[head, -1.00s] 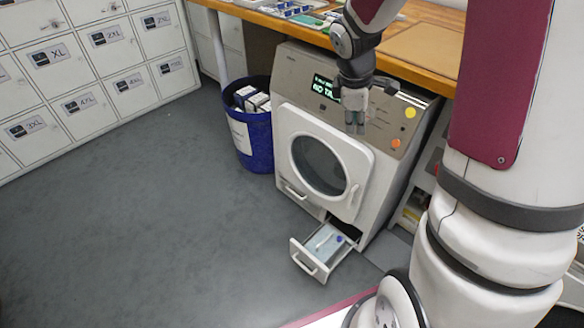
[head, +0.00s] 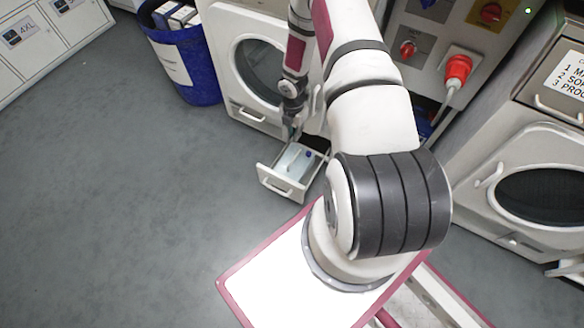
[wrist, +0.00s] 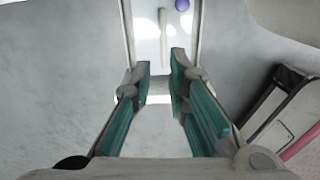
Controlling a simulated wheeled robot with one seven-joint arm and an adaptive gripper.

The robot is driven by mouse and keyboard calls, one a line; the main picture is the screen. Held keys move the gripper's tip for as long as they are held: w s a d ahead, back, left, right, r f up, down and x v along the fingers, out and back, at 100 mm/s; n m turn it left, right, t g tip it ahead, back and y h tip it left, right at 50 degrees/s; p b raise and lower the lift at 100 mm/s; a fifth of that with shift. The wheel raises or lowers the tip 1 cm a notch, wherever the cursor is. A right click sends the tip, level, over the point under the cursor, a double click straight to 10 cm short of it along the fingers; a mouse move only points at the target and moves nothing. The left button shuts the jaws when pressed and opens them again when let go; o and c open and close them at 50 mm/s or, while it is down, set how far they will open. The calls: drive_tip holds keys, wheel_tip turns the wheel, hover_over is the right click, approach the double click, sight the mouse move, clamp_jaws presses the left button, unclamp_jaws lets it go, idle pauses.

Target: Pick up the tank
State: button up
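The tank (head: 292,160) is pale, with a blue cap, and lies in the pulled-out drawer (head: 280,186) at the foot of the white machine. In the wrist view the tank's light bar-like handle (wrist: 163,38) and round blue cap show at the top, beyond the fingertips. My gripper (head: 292,132) hangs just above the back part of the drawer in the head view. In the wrist view my gripper (wrist: 160,75) is open, its teal-padded fingers apart with nothing held between them. Part of the drawer's far end is hidden behind my arm.
A blue bin (head: 185,65) with boxes stands left of the machine (head: 245,50). A second machine (head: 540,190) stands at the right, near a red plug (head: 457,68) and cable. The grey floor left of the drawer is clear.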

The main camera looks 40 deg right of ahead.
sight(294, 158)
drive_tip(key=f+b, duration=0.1)
drive_tip(key=f, duration=0.2)
drive_tip(key=f+b, duration=0.1)
drive_tip(key=f, duration=0.3)
drive_tip(key=f+b, duration=0.1)
drive_tip(key=f, duration=0.3)
drive_tip(key=shift+s, duration=0.25)
drive_tip(key=shift+s+a+f+b, duration=0.15)
drive_tip(key=shift+f+b, duration=0.7)
drive_tip(key=shift+f, duration=0.5)
drive_tip(key=shift+s+a+f+b, duration=0.1)
drive_tip(key=shift+f+b, duration=0.7)
drive_tip(key=shift+f, duration=0.55)
clamp_jaws()
drive_tip(key=shift+w, duration=0.1)
